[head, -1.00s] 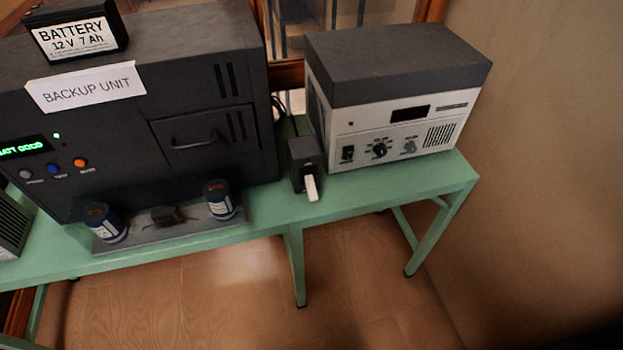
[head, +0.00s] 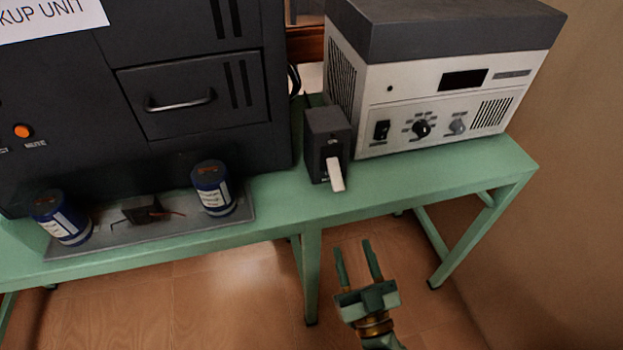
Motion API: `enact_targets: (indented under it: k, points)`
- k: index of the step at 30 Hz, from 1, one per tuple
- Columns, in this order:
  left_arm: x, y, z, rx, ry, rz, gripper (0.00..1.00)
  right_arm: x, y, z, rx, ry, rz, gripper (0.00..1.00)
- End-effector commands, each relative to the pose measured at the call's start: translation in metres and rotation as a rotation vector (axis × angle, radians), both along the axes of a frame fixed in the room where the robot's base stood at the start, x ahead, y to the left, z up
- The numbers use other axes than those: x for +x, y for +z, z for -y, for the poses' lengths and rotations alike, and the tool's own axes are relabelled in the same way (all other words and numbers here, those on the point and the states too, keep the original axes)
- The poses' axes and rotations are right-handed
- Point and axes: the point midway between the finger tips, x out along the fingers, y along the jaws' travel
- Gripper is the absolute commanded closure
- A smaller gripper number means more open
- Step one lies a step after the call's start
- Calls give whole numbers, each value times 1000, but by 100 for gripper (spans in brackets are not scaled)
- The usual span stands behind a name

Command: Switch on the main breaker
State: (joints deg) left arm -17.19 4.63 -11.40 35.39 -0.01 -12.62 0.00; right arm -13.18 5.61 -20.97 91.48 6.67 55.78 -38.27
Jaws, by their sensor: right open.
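The breaker is a small dark box (head: 322,130) on the green table, between the backup unit and the white-fronted device. Its white lever (head: 335,175) sticks out at the front and points downward. My right gripper (head: 358,247) is in the lower middle of the head view, in front of the table edge and below the breaker. Its two fingers are apart with nothing between them, and it does not touch the lever. My left gripper is not in view.
The green table (head: 400,185) has a clear strip right of the breaker. The backup unit (head: 190,60) stands left, with a grey tray (head: 150,232) holding two blue cans before it. A white-fronted device (head: 440,110) stands right. A wall bounds the right side.

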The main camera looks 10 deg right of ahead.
Motion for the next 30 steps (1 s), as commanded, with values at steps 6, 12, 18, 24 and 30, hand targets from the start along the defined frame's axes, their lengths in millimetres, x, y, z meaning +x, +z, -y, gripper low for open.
enact_targets:
  k: [6,12,18,24,30]
  points:
    - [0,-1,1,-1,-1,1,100,14,9,4,-23,-33,23,56]
    - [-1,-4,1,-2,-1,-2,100,58,27,2,-23,-32,24,56]
    - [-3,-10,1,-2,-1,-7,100,104,45,0,-23,-29,21,56]
    - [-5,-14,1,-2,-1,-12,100,136,57,-1,-24,-31,17,56]
    - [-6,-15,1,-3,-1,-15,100,149,63,-1,-24,-30,17,56]
